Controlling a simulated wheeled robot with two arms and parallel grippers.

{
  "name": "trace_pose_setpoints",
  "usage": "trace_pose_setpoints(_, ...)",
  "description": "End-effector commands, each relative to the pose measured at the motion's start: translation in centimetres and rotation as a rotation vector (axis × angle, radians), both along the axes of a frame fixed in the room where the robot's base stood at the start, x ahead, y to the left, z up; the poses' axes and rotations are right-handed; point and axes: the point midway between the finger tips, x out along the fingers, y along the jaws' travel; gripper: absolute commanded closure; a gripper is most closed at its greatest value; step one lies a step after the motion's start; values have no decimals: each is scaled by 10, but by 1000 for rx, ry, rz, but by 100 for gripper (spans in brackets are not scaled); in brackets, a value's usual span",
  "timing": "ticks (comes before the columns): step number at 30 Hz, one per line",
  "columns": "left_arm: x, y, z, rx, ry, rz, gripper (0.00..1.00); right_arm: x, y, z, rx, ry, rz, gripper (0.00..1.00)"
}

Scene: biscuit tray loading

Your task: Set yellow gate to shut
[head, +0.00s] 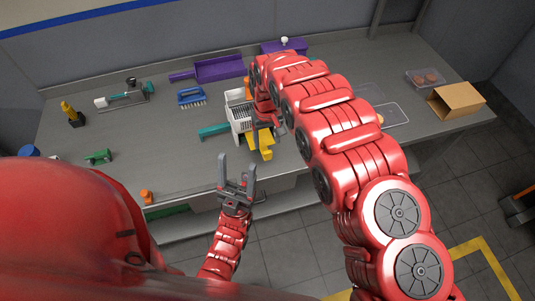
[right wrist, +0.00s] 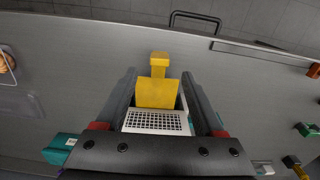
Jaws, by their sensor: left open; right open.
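The yellow gate (head: 262,143) is on the near side of a white slotted unit (head: 238,112) on the bench, partly hidden by my right gripper. In the right wrist view, the yellow gate (right wrist: 157,92) is a flat plate with a narrow tab, beside the white grille (right wrist: 157,122). My right gripper (head: 270,126) is above the unit, open, with one finger on each side of the yellow plate in the picture. I cannot tell whether they touch it. My left gripper (head: 238,172) is open and empty, in front of the bench's near edge.
A teal piece (head: 213,130) sticks out left of the white unit. A purple tray (head: 218,69), a blue brush (head: 191,96) and a green item (head: 99,157) lie to the left. A cardboard box (head: 456,100) and clear tray (head: 426,78) are at right. The left-front bench is mostly free.

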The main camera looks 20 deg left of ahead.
Motion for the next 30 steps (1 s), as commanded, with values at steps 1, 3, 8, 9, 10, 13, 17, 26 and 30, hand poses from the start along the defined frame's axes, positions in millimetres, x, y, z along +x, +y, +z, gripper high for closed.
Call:
trace_pose_setpoints(1, 0, 0, 10, 0, -1, 0, 37, 0, 0, -4, 0, 1, 0, 30)
trace_pose_setpoints(3, 0, 0, 14, 0, 0, 0, 37, -1, -1, -16, -1, 2, -1, 30)
trace_pose_setpoints(8, 0, 0, 21, 0, 0, 0, 37, -1, 0, -38, 1, 1, -1, 30)
trace_pose_setpoints(9, 0, 0, 23, 0, 0, 0, 37, 0, -1, -43, 1, -1, -1, 30)
trace_pose_setpoints(10, 0, 0, 23, 0, 0, 0, 37, 0, 0, -46, 2, -4, 0, 30)
trace_pose_setpoints(13, 0, 0, 22, 0, 0, 0, 37, 0, 2, -57, 4, -2, 1, 30)
trace_pose_setpoints(17, 0, 0, 23, 0, 0, 0, 37, 0, 1, -65, 2, 0, -1, 30)
trace_pose_setpoints(26, 0, 0, 24, 0, 0, 0, 37, 1, 0, -73, 2, -4, -1, 30)
trace_pose_setpoints(30, 0, 0, 24, 0, 0, 0, 37, 1, 0, -73, 2, -4, -1, 30)
